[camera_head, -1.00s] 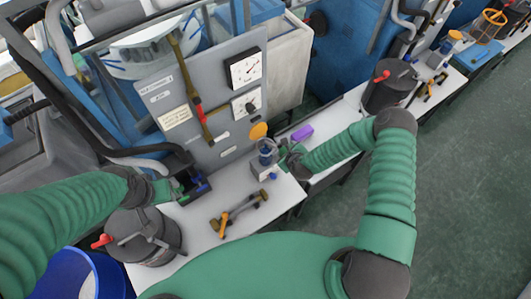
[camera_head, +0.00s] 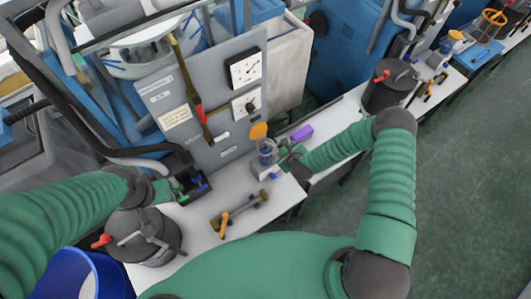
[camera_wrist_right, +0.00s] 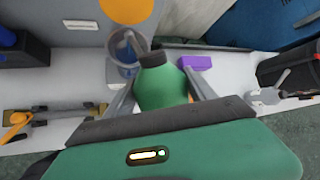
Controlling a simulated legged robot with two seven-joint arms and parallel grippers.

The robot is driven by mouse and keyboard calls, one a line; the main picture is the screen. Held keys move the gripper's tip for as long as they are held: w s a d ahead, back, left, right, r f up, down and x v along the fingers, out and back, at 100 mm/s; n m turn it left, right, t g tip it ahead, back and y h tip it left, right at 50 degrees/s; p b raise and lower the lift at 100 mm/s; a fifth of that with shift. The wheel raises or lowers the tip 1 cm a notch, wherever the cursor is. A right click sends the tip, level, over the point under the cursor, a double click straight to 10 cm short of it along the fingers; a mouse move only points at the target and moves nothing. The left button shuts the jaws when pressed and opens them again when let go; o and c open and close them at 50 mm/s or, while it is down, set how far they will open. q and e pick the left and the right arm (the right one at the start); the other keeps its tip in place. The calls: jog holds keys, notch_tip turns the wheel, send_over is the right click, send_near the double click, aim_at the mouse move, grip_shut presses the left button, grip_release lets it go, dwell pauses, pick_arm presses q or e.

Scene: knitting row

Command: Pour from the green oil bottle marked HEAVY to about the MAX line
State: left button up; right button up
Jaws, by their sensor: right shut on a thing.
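A green bottle with a dark cap (camera_wrist_right: 160,88) stands between the fingers of my right gripper (camera_head: 287,155) in the right wrist view. That gripper is shut on it; no marking on the bottle is readable. Just beyond the bottle is a clear cup with a blue tint (camera_wrist_right: 125,48), with a round orange lid (camera_wrist_right: 127,8) raised behind it. In the head view the cup (camera_head: 266,151) stands at the machine's grey panel. A MAX line is too small to make out. My left gripper (camera_head: 177,190) is beside a black tray (camera_head: 195,190); its fingers are unclear.
A purple block (camera_head: 302,133) lies right of the cup. A brass tool with an orange handle (camera_head: 238,212) lies on the white bench (camera_head: 195,235). A dark lidded can (camera_head: 150,240) stands front left, beside a blue bin (camera_head: 70,275). Another can (camera_head: 388,88) stands farther right.

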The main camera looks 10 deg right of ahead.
dwell(0.4)
jog(key=shift+f+b, duration=0.4)
jog(key=shift+b, duration=0.35)
jog(key=shift+s+d+f+t+b, duration=0.15)
jog(key=shift+t+b, duration=0.15)
jog(key=shift+b, duration=0.2)
jog(key=shift+f+t+y+b, duration=0.3)
jog(key=shift+f+y+b, duration=0.1)
jog(key=shift+b, duration=0.55)
jog(key=shift+f+m+b, duration=0.1)
jog(key=shift+m+b, duration=0.2)
jog(key=shift+b, duration=0.1)
